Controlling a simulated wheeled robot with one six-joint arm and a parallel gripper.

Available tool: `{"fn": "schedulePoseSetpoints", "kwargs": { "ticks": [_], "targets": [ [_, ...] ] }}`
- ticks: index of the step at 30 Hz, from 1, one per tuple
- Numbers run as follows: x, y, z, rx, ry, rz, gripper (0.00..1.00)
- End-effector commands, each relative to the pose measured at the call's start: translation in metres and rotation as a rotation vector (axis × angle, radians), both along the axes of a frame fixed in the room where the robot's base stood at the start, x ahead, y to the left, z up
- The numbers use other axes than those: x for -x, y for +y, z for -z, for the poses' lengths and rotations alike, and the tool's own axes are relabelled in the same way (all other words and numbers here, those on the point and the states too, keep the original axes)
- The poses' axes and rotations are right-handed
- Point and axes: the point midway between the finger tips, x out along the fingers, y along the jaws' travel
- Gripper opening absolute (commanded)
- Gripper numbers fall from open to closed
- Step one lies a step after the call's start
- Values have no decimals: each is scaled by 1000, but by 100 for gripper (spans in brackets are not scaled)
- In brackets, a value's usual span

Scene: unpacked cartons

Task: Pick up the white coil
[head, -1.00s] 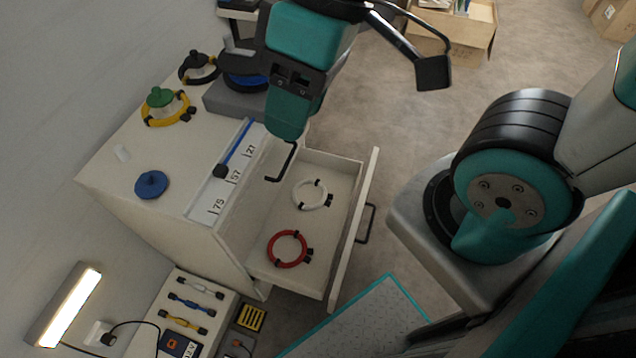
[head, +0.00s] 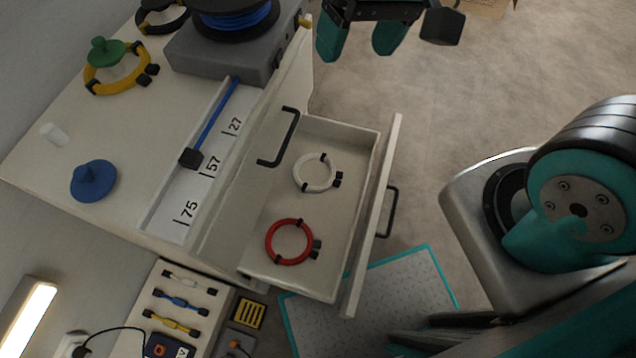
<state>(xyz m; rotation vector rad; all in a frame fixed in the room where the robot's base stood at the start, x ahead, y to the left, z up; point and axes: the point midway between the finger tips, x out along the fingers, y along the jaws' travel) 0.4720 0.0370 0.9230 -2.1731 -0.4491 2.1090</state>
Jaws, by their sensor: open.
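The white coil (head: 300,178) is a small ring with black ties and black plug ends. It lies flat in the open drawer (head: 335,285), in the half farther from the drawer's red coil. The red coil (head: 268,246) lies below it in the picture, apart from it. My gripper (head: 362,50) shows at the top of the head view with two teal fingers spread apart and nothing between them. It is above and to the right of the white coil in the picture, clear of the drawer.
The cabinet top holds a yellow coil (head: 93,88), a blue knob-like piece (head: 94,182), a grey box (head: 215,62) with a blue spool and a numbered strip (head: 181,208). The drawer front (head: 372,220) stands up with a black handle. A teal-edged mat (head: 375,300) lies on the floor.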

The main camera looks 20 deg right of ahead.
Motion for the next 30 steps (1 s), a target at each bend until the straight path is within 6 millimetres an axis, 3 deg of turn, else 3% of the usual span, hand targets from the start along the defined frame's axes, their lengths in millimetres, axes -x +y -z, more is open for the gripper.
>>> {"fn": "schedulePoseSetpoints", "kwargs": {
  "ticks": [1, 12, 15, 18, 21, 30],
  "targets": [
    [-10, -1, 54, 17, 21, 60, 75],
    [-77, -20, 273, 154, 108, 536, 75],
    [-90, -26, 324, 190, 118, 647, 75],
    [-100, -32, 363, 215, 120, 733, 75],
    [-106, -35, 387, 234, 122, 793, 75],
    [-110, -38, 432, 250, 123, 838, 75]
  ]
}}
